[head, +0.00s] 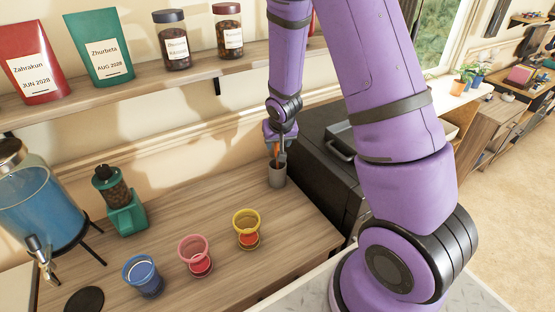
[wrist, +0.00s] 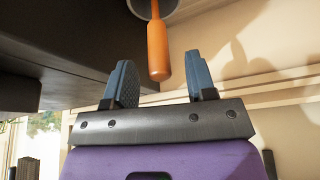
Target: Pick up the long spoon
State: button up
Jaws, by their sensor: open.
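The long spoon shows as an orange handle (head: 276,149) standing up out of a grey cup (head: 277,176) at the back right of the wooden counter. Its bowl is hidden, seemingly inside the cup. In the wrist view the handle (wrist: 158,48) comes down from the cup's rim (wrist: 139,8), and its end lies between my two blue fingers. My gripper (wrist: 161,68) is open, with a gap visible on both sides of the handle. In the head view my gripper (head: 279,138) is just above the cup.
A dark appliance (head: 325,165) stands close right of the cup. Blue (head: 143,275), pink (head: 195,252) and yellow (head: 246,228) cups stand in front. A green grinder (head: 120,205) and a blue drink dispenser (head: 40,200) stand left. A shelf (head: 170,85) runs above the counter.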

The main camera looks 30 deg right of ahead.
jog(key=shift+x, duration=1.35)
grip_shut()
jog(key=shift+r, duration=0.15)
